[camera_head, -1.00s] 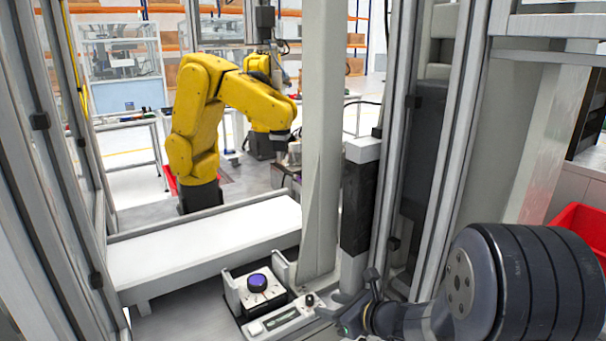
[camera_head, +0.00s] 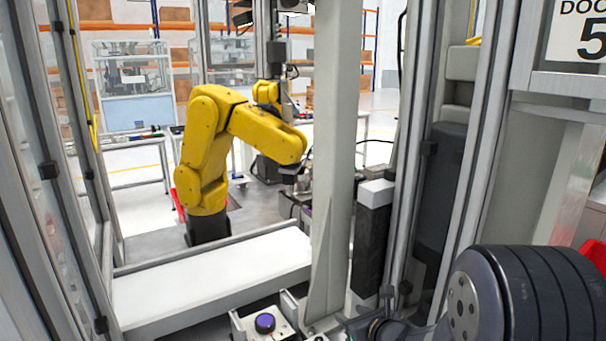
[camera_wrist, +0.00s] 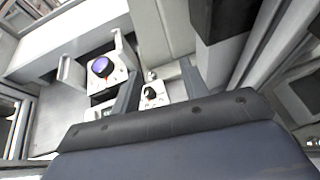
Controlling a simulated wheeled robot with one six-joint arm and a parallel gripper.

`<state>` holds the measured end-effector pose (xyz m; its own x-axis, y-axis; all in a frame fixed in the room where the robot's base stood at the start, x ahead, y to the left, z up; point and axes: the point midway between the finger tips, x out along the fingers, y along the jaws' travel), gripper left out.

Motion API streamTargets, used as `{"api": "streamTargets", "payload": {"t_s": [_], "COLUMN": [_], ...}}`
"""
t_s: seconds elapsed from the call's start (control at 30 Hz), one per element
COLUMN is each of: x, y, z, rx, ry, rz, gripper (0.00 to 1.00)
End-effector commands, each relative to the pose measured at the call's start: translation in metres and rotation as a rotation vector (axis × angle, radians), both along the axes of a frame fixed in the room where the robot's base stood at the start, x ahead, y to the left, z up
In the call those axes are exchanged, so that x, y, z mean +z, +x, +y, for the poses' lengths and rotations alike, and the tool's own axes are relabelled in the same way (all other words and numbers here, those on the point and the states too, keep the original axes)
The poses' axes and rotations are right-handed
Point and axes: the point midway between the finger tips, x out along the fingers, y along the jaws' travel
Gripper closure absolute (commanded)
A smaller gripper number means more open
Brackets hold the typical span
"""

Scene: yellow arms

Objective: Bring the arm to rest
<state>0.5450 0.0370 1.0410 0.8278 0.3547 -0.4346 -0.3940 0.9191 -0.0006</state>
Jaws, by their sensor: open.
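My gripper (camera_wrist: 161,82) shows in the wrist view as two dark fingers spread apart, with nothing held between them. Behind the gap lies a small panel with a dark round knob, apart from the fingers as far as I can tell. In the head view my dark, ribbed arm (camera_head: 520,300) fills the lower right corner. Its gripper end is mostly cut off at the bottom edge, near the foot of a grey post.
A blue-topped button box (camera_head: 264,323) stands by a white shelf (camera_head: 215,278); the button also shows in the wrist view (camera_wrist: 102,67). The grey post (camera_head: 334,170) and frame uprights stand close by. A yellow robot arm (camera_head: 215,140) stands beyond the shelf.

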Motion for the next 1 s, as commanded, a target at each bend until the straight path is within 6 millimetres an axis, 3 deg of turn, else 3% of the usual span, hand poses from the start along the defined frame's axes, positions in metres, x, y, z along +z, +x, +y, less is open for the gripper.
{"api": "streamTargets", "payload": {"t_s": [0.5, 0.7, 1.0], "x": [0.028, 0.032, 0.033], "y": [-0.006, -0.01, -0.011], "z": [0.095, 0.112, 0.115], "rx": [0.273, 0.323, 0.333], "ry": [0.001, 0.0, 0.0], "rz": [-0.003, -0.001, 0.0], "gripper": [0.57, 0.57, 0.57]}}
